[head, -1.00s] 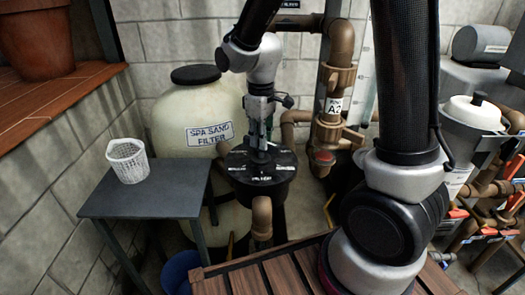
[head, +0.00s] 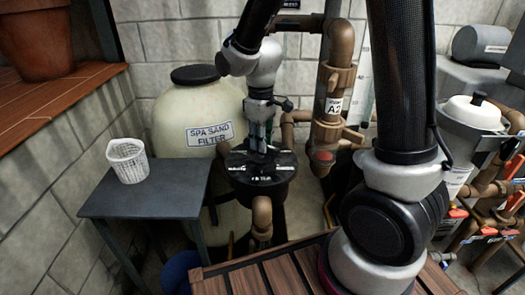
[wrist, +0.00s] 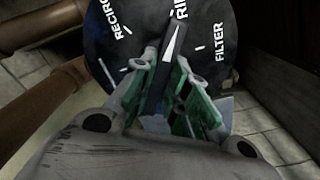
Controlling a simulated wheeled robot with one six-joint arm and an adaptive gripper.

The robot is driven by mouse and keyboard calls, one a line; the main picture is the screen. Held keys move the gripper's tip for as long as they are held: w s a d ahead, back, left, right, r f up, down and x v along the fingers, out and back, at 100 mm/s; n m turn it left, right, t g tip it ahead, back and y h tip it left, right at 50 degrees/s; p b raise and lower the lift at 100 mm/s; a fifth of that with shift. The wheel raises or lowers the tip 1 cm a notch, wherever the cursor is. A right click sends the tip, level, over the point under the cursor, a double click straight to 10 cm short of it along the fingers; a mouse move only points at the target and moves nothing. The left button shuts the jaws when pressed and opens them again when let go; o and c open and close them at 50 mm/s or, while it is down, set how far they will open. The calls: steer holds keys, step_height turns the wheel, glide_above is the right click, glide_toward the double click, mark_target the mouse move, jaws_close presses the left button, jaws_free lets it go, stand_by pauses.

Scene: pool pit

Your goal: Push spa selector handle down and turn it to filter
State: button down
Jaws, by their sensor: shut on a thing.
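The spa selector valve (head: 240,176) is a round black top with white position labels, in front of the spa sand filter tank (head: 190,112). In the wrist view its black handle (wrist: 173,52) carries a white arrow that points toward the label starting "RIN" (wrist: 182,10). The "FILTER" label (wrist: 205,40) lies to the right of the arrow and "RECIRC" to the left. My gripper (wrist: 168,82) is shut on the handle, with a green-padded finger on each side. It comes down from above in the head view (head: 258,148). Whether the handle is pressed down cannot be told.
A grey side table (head: 150,195) with a white basket (head: 128,160) stands to the left. Brown pipes (head: 330,105) rise just right of the valve, and a brown pipe (head: 262,218) leaves its front. A slatted wooden surface (head: 260,275) lies in front.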

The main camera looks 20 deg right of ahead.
steer(key=m, duration=0.5)
steer(key=shift+m, duration=0.3)
steer(key=m, duration=0.5)
steer(key=shift+m, duration=0.4)
steer(key=c, duration=1.3)
jaws_free()
steer(key=shift+r, duration=0.1)
step_height(320, 180, up, 7)
steer(key=shift+f, duration=0.1)
